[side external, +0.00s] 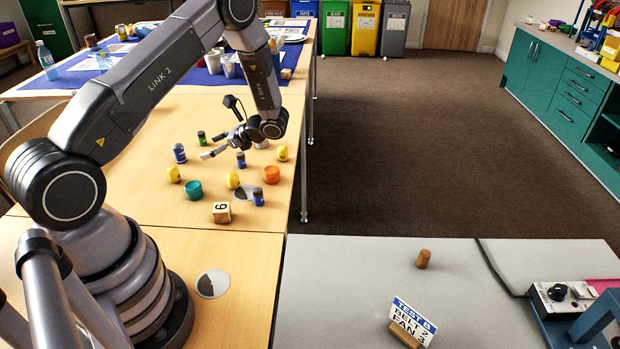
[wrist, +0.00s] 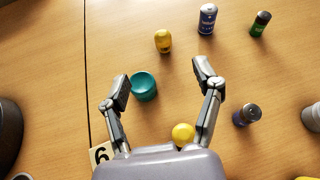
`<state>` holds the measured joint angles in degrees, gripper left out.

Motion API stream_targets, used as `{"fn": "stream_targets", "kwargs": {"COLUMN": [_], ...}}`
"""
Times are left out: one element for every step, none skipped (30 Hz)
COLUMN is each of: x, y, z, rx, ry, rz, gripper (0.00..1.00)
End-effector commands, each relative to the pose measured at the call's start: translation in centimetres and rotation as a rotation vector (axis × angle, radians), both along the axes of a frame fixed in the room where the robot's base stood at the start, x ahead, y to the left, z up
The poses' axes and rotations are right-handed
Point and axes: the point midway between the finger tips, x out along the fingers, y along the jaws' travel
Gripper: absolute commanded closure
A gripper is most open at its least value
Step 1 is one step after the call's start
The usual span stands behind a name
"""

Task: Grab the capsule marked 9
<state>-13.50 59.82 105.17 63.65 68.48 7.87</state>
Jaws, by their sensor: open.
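Several small yellow capsules lie on the wooden table. In the side view one is at left (side external: 173,174), one in the middle (side external: 233,180) and one at right (side external: 282,153). In the wrist view one yellow capsule (wrist: 162,40) is beyond the fingertips and another (wrist: 183,134) is partly hidden by my gripper's body. I cannot read a number on any capsule. My gripper (wrist: 162,85) is open and empty; it also shows above the table in the side view (side external: 222,147). A teal round piece (wrist: 143,86) appears between its fingers, nearer the left one.
A wooden cube (side external: 221,212) bears a 6 or 9, depending on which way up it is. Blue cylinders (side external: 179,153), a green one (side external: 201,138) and an orange piece (side external: 271,174) stand around the capsules. The front part of the table is mostly clear.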

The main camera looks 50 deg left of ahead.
Motion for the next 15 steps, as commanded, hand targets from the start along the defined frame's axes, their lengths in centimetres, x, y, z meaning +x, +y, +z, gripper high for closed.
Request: {"fn": "stream_targets", "kwargs": {"x": [-0.4,-0.5,-0.6,-0.7,-0.8,-0.9,-1.0,-1.2,-1.4,-1.6,-1.9,-2.3,-2.7,-3.0,-3.4], "y": [0.6,0.8,1.1,1.3,1.4,1.6,1.8,2.0,2.3,2.7,3.1,3.7,4.1,4.7,5.3], "z": [-2.0,-2.8,-3.7,-4.3,-4.8,-5.2,-5.5,-5.7,-6.0,-6.1,-6.3,-6.6,-6.8,-7.1,-7.4], "rx": [0.004,0.006,0.008,0.008,0.009,0.010,0.010,0.010,0.011,0.010,0.010,0.010,0.009,0.010,0.010], "ry": [0.051,0.073,0.097,0.112,0.123,0.134,0.141,0.145,0.147,0.148,0.148,0.149,0.149,0.150,0.148], "rz": [-0.023,-0.038,-0.054,-0.064,-0.070,-0.079,-0.082,-0.084,-0.085,-0.086,-0.085,-0.084,-0.083,-0.083,-0.083], "gripper": [0.35,0.35,0.35,0.35,0.35,0.35,0.35,0.35,0.35,0.35,0.35,0.35,0.35,0.35,0.35]}}
